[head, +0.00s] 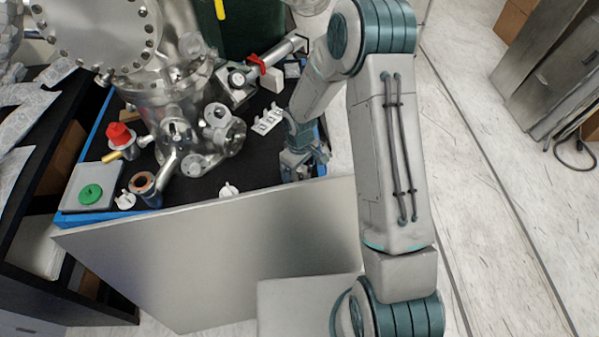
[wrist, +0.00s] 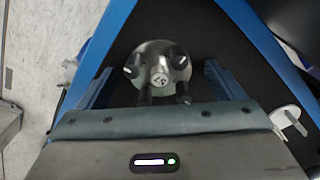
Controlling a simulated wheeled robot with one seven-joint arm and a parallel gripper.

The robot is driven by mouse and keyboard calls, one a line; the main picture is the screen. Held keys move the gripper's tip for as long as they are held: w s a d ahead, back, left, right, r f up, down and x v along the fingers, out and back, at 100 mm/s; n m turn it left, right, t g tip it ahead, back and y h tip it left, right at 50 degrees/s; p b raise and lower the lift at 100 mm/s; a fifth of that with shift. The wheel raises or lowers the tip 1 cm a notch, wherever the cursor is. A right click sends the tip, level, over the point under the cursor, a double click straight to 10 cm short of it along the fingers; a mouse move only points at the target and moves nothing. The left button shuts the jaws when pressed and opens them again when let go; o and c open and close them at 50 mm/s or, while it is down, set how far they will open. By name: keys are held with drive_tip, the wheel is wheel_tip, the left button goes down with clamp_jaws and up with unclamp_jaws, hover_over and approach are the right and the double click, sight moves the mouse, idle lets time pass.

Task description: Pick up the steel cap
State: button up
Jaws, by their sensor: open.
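The steel cap (wrist: 160,66), a round metal piece with dark prongs around it and a small marking on its middle, sits on the black surface near the blue edge in the wrist view. My gripper (wrist: 158,75) is open, with one finger to the left of the cap and one to the right. Gaps show between the fingers and the cap. In the head view my gripper (head: 303,163) is low over the right end of the black bench top. It hides the cap there.
A white clamp (wrist: 287,117) lies right of my gripper in the wrist view. The large steel chamber (head: 165,90) stands left on the bench. A white toothed part (head: 268,119) lies behind my gripper. A grey panel (head: 215,250) stands along the bench front.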

drive_tip(key=c, duration=1.1)
